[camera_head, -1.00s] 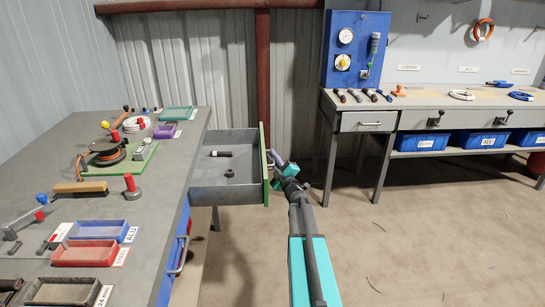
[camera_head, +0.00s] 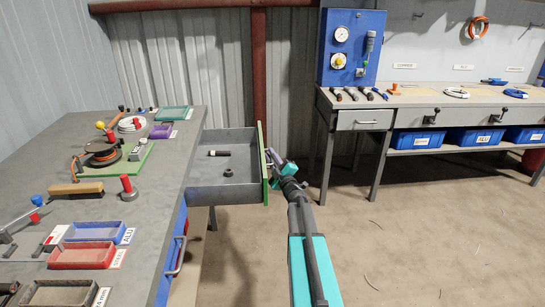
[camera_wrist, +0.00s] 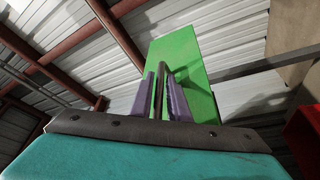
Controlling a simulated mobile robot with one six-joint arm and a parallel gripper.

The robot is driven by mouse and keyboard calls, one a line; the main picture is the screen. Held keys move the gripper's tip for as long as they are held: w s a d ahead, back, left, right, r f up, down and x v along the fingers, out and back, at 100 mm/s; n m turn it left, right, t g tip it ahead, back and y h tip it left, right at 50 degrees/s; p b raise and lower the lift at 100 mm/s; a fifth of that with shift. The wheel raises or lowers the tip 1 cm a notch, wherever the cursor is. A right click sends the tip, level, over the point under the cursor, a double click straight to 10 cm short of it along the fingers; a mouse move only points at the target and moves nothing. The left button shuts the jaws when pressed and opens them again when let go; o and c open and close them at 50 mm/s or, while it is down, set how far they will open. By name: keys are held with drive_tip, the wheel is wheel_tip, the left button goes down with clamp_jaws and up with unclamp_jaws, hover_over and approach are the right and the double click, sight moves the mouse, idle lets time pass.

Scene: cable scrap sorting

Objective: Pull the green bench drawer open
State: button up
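The green-fronted bench drawer (camera_head: 225,192) is pulled out from the left bench, its grey inside showing. Its green front panel (camera_head: 264,165) faces right; it also fills the middle of the wrist view (camera_wrist: 190,55). A dark bar handle (camera_wrist: 163,78) stands out from that panel. My gripper (camera_wrist: 162,92) has its purple fingers on either side of the handle, apart, with gaps beside the bar. In the head view my gripper (camera_head: 277,162) is right at the drawer's front.
A black cylindrical piece (camera_head: 219,153) and a small dark ring (camera_head: 228,172) lie in the drawer. The left bench (camera_head: 130,205) carries trays and a cable reel. Another bench (camera_head: 358,120) stands at back right. The floor (camera_head: 420,240) right of my arm is mostly clear.

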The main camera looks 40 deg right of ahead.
drive_tip(key=shift+s+f, duration=0.1)
drive_tip(key=v, duration=1.3)
drive_tip(key=shift+s+b, duration=0.35)
idle(0.4)
drive_tip(key=shift+f, duration=0.1)
